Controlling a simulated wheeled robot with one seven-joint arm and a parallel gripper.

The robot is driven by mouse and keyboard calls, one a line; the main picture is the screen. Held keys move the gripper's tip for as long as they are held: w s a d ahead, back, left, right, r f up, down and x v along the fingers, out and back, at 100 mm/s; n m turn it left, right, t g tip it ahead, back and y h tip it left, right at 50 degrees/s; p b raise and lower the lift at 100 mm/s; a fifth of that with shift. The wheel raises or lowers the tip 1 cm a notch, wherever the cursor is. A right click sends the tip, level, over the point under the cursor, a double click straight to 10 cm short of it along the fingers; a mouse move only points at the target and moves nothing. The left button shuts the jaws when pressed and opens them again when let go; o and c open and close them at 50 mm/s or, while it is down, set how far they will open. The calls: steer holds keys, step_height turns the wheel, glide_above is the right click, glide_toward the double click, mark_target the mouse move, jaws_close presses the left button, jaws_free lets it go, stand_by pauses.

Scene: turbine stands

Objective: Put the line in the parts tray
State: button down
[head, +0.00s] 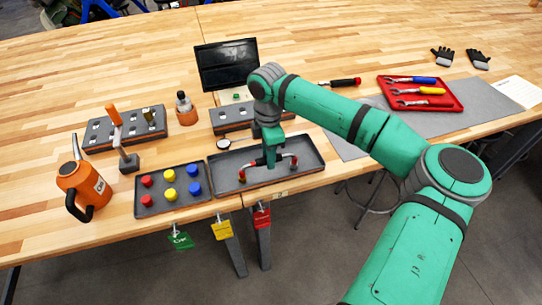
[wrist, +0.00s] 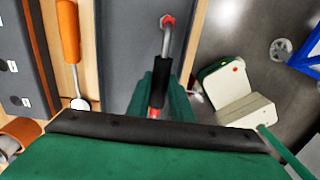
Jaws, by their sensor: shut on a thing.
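The line (head: 243,172) is a bent metal tube with red end fittings. It shows within the outline of the parts tray (head: 311,177), a shallow dark grey tray near the table's front edge. My gripper (head: 268,160) points down over the tray and is shut on the line's middle. In the wrist view the line (wrist: 168,42) runs up from between my gripper's fingers (wrist: 158,88) to a red end over the grey tray floor (wrist: 118,55). I cannot tell whether the line touches the floor.
A tray of red, yellow and blue caps (head: 157,208) stands just left. An orange oil can (head: 82,187) and an orange-handled tool (head: 122,142) are farther left. A screen (head: 227,65) stands behind; a red wrench tray (head: 420,93) is right. Tags (head: 222,230) hang from the front edge.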

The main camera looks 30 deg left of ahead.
stand_by(0.3)
steer(key=c, duration=1.4)
jaws_free()
steer(key=shift+c, duration=0.2)
steer(key=shift+o, duration=0.5)
steer(key=shift+r, duration=3.45)
